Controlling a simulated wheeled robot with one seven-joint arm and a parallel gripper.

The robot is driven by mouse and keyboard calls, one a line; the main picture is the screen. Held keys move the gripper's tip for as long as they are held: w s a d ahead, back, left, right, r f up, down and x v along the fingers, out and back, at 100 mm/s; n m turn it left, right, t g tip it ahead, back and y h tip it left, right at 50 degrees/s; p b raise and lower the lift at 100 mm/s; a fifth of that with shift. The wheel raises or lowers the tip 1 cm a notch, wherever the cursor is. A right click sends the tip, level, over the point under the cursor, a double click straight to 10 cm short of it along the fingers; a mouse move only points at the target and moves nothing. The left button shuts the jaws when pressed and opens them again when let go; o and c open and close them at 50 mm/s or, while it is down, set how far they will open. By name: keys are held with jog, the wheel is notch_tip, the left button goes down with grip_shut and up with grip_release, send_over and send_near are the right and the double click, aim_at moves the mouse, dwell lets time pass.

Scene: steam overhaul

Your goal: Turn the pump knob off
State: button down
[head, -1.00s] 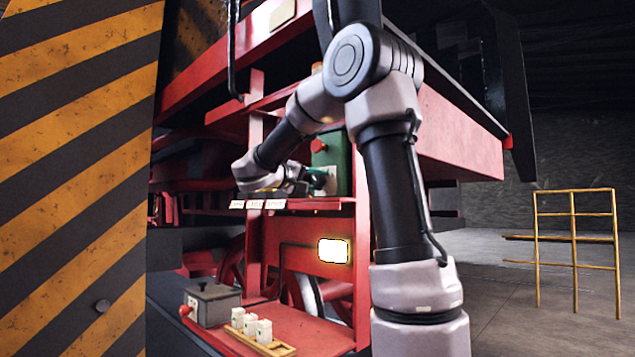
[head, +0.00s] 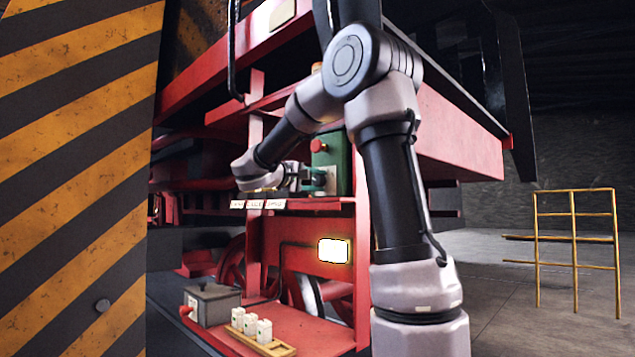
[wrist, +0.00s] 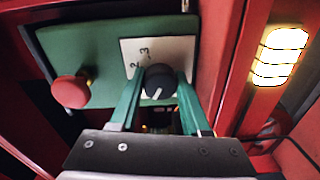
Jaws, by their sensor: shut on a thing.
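The black pump knob (wrist: 160,81) with a white pointer line sits on a pale plate (wrist: 139,52) marked with digits, of which 2 and 3 are readable. The plate is on the front of a green box (wrist: 92,45), which shows in the head view too (head: 341,158). My gripper (wrist: 160,92) has its green fingers on either side of the knob, shut on it. In the wrist view the pointer line slants towards the lower left.
A red mushroom button (wrist: 71,91) is left of the knob on the same box. A lit lamp (head: 333,251) is below the red shelf. A grey box (head: 212,304) and a wooden tray (head: 277,349) with white blocks stand on the lower ledge.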

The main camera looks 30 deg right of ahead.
jog(key=shift+a+f, duration=0.1)
jog(key=shift+f, duration=0.05)
jog(key=shift+c, duration=1.9)
grip_release()
jog(key=v, duration=1)
jog(key=shift+a, duration=0.35)
jog(key=shift+s, duration=0.2)
